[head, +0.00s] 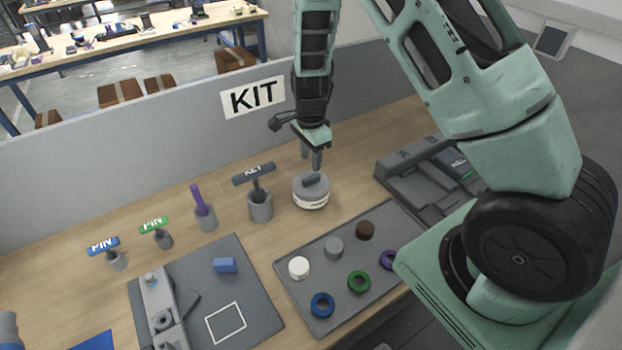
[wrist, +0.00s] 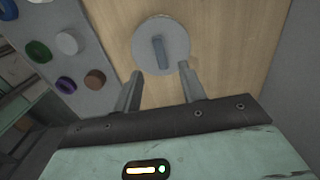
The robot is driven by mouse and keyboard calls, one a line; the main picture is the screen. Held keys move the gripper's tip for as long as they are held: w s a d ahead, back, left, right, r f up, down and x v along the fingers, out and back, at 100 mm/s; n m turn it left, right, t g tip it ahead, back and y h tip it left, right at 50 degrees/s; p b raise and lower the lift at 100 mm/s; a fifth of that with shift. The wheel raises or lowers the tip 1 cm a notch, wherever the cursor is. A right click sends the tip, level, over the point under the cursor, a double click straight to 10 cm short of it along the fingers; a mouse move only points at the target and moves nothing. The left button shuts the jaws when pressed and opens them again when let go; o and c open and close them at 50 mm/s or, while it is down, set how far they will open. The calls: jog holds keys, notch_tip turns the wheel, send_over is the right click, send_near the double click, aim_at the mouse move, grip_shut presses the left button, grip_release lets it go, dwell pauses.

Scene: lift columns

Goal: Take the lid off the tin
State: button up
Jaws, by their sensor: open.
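The tin (head: 311,199) is a round grey container with a white label band, standing on the wooden table below the KIT sign. Its grey lid (head: 318,186) is on top, with a dark raised bar handle (head: 311,181). In the wrist view the lid (wrist: 174,39) shows from above, with the bar handle (wrist: 160,51) across its middle. My gripper (head: 311,162) is open and empty, just above and behind the tin. In the wrist view its two fingers (wrist: 164,82) point toward the lid's near edge, one on either side. I cannot tell the exact height gap.
Left of the tin stand a grey cup with the KEY tool (head: 260,207), a purple-handled holder (head: 206,217) and PIN tools (head: 157,232). In front is a grey tray (head: 322,259) with coloured rings and caps. A grey A/B fixture (head: 418,177) is at right. A partition (head: 170,145) stands behind.

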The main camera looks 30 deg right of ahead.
aim_at(311, 177)
jog(key=shift+d+f+p, duration=0.1)
jog(key=shift+f+p, duration=1.45)
jog(key=shift+f, duration=2)
grip_shut()
